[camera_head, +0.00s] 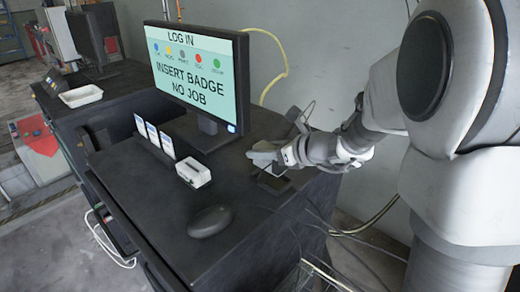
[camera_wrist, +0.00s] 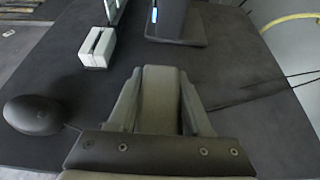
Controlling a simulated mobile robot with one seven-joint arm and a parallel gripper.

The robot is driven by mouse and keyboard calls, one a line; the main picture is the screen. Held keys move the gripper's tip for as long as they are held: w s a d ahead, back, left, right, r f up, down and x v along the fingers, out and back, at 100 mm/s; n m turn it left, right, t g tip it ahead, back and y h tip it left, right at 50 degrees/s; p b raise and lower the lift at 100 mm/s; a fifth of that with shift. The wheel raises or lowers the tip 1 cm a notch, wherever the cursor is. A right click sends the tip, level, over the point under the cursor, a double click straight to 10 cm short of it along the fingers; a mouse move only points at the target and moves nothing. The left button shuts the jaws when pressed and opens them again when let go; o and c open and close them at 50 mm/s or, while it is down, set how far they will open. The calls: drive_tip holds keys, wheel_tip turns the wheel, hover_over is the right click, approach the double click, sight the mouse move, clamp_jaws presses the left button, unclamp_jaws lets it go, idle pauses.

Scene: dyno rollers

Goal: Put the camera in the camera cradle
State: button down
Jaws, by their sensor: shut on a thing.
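My gripper (camera_head: 268,156) is above the right part of the dark desk, to the right of the monitor. In the wrist view, its two fingers (camera_wrist: 160,108) are shut on a grey-brown block (camera_wrist: 160,88), which I take to be the camera. Its far end sticks out past the fingertips, and its lower part is hidden by the gripper. A dark angular stand (camera_head: 274,183) sits on the desk below my gripper and is partly hidden. It may be the camera cradle, but I cannot tell for sure.
A monitor (camera_head: 195,75) stands behind. A white slotted box (camera_head: 193,173), several upright cards (camera_head: 153,135) and a black mouse (camera_head: 210,221) are on the desk. A white tray (camera_head: 81,95) lies farther left. Thin cables (camera_head: 318,225) run along the desk's right side.

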sight(263, 163)
drive_tip(key=shift+f, duration=1.9)
drive_tip(key=shift+f+b, duration=0.2)
drive_tip(key=shift+b, duration=0.1)
drive_tip(key=shift+c, duration=1.6)
unclamp_jaws()
drive_tip(key=shift+r, duration=0.1)
